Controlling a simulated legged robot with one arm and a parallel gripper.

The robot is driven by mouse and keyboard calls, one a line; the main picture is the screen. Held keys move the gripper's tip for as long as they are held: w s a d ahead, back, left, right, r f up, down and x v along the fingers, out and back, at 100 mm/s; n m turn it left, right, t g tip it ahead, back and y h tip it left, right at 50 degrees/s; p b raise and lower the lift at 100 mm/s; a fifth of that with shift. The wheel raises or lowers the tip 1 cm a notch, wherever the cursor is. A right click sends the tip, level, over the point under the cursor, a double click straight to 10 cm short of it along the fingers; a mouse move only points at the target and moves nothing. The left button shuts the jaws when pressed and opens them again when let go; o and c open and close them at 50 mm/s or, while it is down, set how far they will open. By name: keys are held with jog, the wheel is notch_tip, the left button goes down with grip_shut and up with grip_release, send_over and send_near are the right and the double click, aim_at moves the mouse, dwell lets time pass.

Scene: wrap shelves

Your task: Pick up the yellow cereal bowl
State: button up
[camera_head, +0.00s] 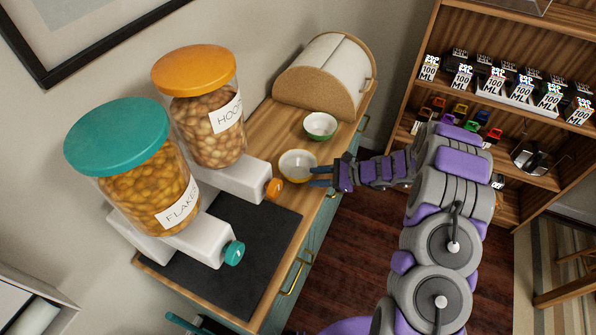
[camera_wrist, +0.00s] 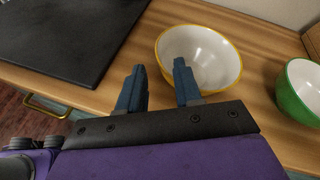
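My gripper (camera_head: 322,177) is at the bowl's right side in the head view. In the wrist view my gripper (camera_wrist: 158,82) has its two blue fingers apart with nothing between them. The right finger overlaps the bowl's near rim in the picture, and the left finger is outside the bowl to its left. I cannot tell whether a finger touches the bowl.
A green bowl (camera_head: 320,126) stands just behind, also at the right of the wrist view (camera_wrist: 300,90). A bread box (camera_head: 325,75) is at the back. Shelves (camera_head: 500,120) stand right.

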jog(key=shift+b+x, duration=0.55)
jog(key=shift+x, duration=3.1)
jog(key=shift+d, duration=0.1)
grip_shut()
